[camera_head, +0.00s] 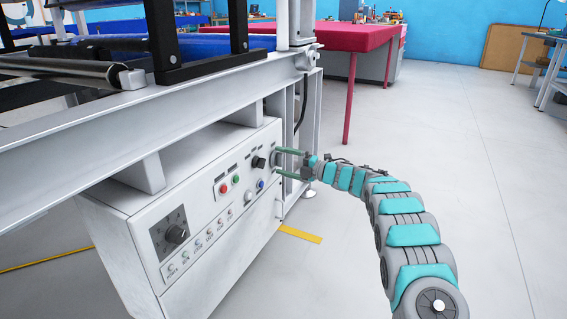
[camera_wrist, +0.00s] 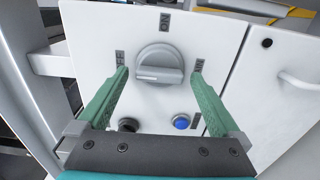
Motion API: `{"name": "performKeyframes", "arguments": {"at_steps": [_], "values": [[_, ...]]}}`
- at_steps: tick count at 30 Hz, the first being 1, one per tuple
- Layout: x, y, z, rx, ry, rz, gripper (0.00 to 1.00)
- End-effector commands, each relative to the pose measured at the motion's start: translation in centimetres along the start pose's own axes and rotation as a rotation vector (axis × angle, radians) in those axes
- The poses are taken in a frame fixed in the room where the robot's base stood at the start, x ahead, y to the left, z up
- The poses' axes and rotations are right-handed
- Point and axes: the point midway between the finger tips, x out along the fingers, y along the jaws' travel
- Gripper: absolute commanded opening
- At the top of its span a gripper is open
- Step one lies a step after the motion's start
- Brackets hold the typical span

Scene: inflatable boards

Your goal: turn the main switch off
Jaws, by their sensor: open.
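A grey rotary switch (camera_wrist: 160,66) with a raised bar grip shows in the middle of the wrist view, on a white panel. Its grip lies roughly level in that view.
A blue button (camera_wrist: 181,122) and a dark round control (camera_wrist: 128,125) sit close by. The box also carries a black knob (camera_head: 176,234), red (camera_head: 224,188) and green (camera_head: 236,179) buttons. A machine frame (camera_head: 120,112) overhangs the box. Floor (camera_head: 470,180) at right is clear.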

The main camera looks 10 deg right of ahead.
Motion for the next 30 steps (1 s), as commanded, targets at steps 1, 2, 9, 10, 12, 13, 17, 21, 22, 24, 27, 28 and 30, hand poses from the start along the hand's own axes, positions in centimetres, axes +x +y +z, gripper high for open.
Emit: {"name": "performKeyframes", "arguments": {"at_steps": [1, 2, 9, 10, 12, 13, 17, 21, 22, 24, 27, 28, 30], "values": [[0.0, 0.0, 0.0, 0.0, 0.0, 0.0, 1.0], [-0.1, 0.0, 0.0, 0.0, 0.0, 0.0, 1.0], [-1.8, 0.2, 0.1, 0.0, -0.002, -0.001, 1.0], [-2.2, 0.2, 0.1, 0.0, -0.002, -0.001, 1.0], [-3.3, 0.2, 0.0, 0.001, -0.001, -0.001, 1.0], [-3.8, 0.1, 0.1, 0.002, -0.001, -0.001, 1.0], [-6.0, 0.1, 0.1, 0.0, -0.004, -0.001, 1.0], [-7.5, 0.0, 0.0, 0.001, 0.0, -0.001, 1.0], [-7.7, 0.0, 0.0, 0.001, 0.0, 0.0, 1.0], [-7.9, -0.1, 0.0, 0.001, 0.001, 0.0, 1.0], [-7.9, -0.1, 0.0, 0.001, 0.001, 0.0, 1.0], [-7.8, -0.1, 0.0, 0.0, 0.001, 0.0, 1.0], [-7.8, -0.1, 0.0, 0.0, 0.0, 0.0, 1.0]]}}
